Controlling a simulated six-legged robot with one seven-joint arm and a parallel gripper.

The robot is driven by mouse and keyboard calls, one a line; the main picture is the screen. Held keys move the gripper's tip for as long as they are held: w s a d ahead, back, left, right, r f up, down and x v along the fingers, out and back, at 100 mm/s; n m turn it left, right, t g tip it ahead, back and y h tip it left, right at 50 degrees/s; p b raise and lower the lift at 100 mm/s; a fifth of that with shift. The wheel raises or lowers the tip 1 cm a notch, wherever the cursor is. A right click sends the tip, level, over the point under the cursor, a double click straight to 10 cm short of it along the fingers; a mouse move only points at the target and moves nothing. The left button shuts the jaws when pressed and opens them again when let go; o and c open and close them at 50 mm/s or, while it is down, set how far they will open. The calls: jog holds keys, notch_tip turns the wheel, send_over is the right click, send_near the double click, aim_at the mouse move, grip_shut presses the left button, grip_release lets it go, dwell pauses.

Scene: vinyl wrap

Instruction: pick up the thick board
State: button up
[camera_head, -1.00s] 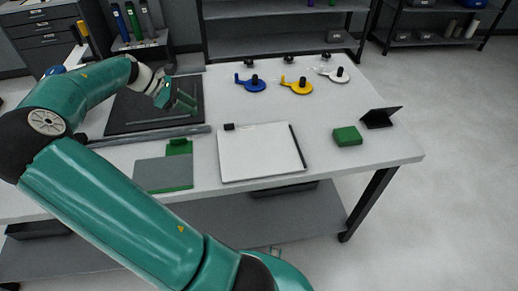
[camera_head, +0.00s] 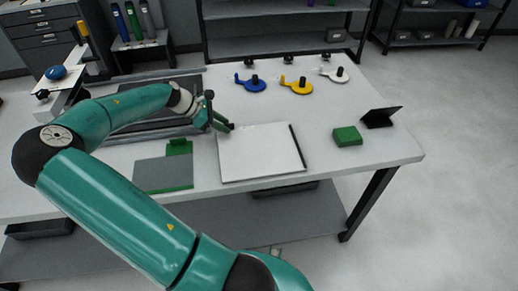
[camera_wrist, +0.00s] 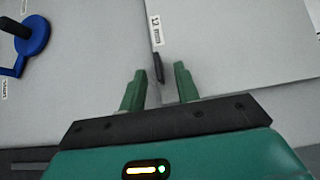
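A white board (camera_head: 262,160) lies flat on the table, with a dark strip along its right edge. In the wrist view the pale board (camera_wrist: 235,35) fills the upper right, with a label reading "12 mm" by its edge. A small black tab (camera_wrist: 158,67) sits at that edge. My gripper (camera_wrist: 157,80) is open, its two green fingers apart, with the tab just beyond and between the fingertips. In the head view my gripper (camera_head: 230,127) is at the board's upper-left corner and covers it. Whether the fingers touch the board cannot be told.
A grey-and-green panel (camera_head: 163,174) lies left of the board, and a green block (camera_head: 347,136) to its right near a black stand (camera_head: 380,117). A dark mat (camera_head: 150,90) is at the left.

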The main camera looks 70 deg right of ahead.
jog(key=shift+f, duration=0.1)
jog(key=shift+c, duration=0.2)
grip_shut()
